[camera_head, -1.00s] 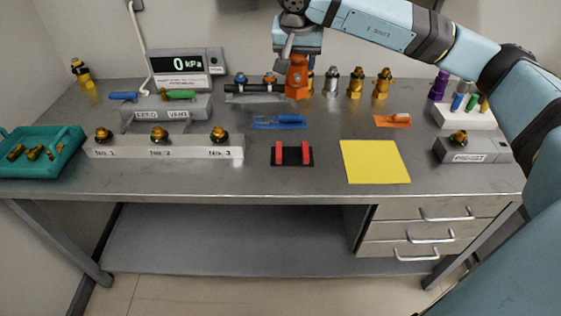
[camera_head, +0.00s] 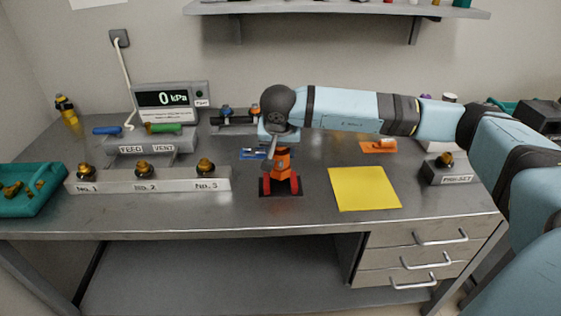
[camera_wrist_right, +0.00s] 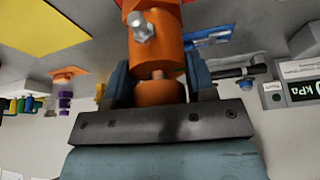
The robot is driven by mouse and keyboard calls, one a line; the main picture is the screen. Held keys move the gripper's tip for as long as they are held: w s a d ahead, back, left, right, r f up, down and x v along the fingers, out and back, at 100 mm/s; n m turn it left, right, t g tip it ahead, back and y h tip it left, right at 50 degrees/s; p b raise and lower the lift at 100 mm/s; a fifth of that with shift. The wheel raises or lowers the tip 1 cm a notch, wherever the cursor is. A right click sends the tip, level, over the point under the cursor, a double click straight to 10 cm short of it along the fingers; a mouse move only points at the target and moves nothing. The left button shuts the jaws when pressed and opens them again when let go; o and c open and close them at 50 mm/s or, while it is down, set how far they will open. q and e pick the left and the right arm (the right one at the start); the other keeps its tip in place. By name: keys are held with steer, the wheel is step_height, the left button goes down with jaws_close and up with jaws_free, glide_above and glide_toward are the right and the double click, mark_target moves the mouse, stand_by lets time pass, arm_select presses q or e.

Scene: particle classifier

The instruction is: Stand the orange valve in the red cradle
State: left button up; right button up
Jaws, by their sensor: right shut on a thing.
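The orange valve (camera_head: 283,163) is upright in my right gripper (camera_head: 283,145), which is shut on it from above. Its lower end appears between the two red posts of the red cradle (camera_head: 266,188), which has a dark base on the table. I cannot tell whether the valve touches the base. In the right wrist view, the fingers (camera_wrist_right: 160,80) grip the valve's (camera_wrist_right: 158,55) narrow end, and a silver bolt-like fitting sticks out of its side. My left gripper is not in view.
A yellow sheet (camera_head: 364,188) lies right of the cradle. A grey block with No. 1 to No. 3 fittings (camera_head: 178,184) stands to the left, with a teal tray (camera_head: 52,190) beyond it. A blue tool (camera_head: 251,154) lies behind. The table front is clear.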

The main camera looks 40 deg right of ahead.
mark_target(280, 160)
steer(key=shift+f, duration=2.1)
steer(key=shift+b, duration=0.35)
steer(key=o, duration=1.4)
steer(key=shift+f, duration=0.15)
